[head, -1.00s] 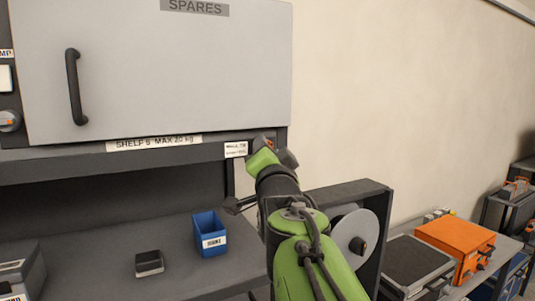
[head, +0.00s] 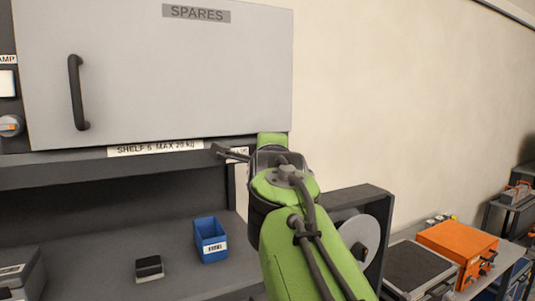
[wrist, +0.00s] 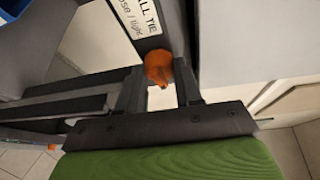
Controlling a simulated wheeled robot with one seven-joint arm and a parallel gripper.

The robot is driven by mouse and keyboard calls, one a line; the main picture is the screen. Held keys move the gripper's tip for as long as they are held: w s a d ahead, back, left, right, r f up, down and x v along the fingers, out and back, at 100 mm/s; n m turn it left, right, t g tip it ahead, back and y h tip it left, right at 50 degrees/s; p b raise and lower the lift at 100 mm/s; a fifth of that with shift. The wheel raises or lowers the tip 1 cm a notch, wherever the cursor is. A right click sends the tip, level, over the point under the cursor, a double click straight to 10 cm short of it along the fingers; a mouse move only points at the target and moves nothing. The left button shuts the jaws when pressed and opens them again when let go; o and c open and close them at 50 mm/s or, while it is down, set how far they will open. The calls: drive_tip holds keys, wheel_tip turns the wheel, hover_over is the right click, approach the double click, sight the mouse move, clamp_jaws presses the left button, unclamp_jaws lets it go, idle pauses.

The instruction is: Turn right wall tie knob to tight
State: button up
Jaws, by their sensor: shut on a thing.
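The wall tie knob (wrist: 158,66) is orange and sits beside a white label (wrist: 138,15) reading "...ALL TIE" and "...ose / tight" in the wrist view. My gripper (wrist: 160,85) has its two dark fingers on either side of the knob, shut on it. The knob's small pointed part faces down toward the gripper body in that view. In the head view my green arm (head: 285,190) reaches to the right end of the shelf edge and hides the knob and most of its label.
A grey SPARES cabinet door (head: 180,75) with a dark handle (head: 77,92) is above the shelf. A blue bin (head: 210,240) and a small dark block (head: 149,268) rest on the worktop. An orange box (head: 455,250) stands on a bench at right.

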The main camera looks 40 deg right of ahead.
drive_tip(key=shift+f+m, duration=0.1)
drive_tip(key=shift+m, duration=0.3)
idle(0.3)
drive_tip(key=o, duration=1)
drive_tip(key=shift+y, duration=0.3)
drive_tip(key=b+v, duration=0.2)
drive_tip(key=v, duration=1.4)
drive_tip(key=shift+w, duration=0.15)
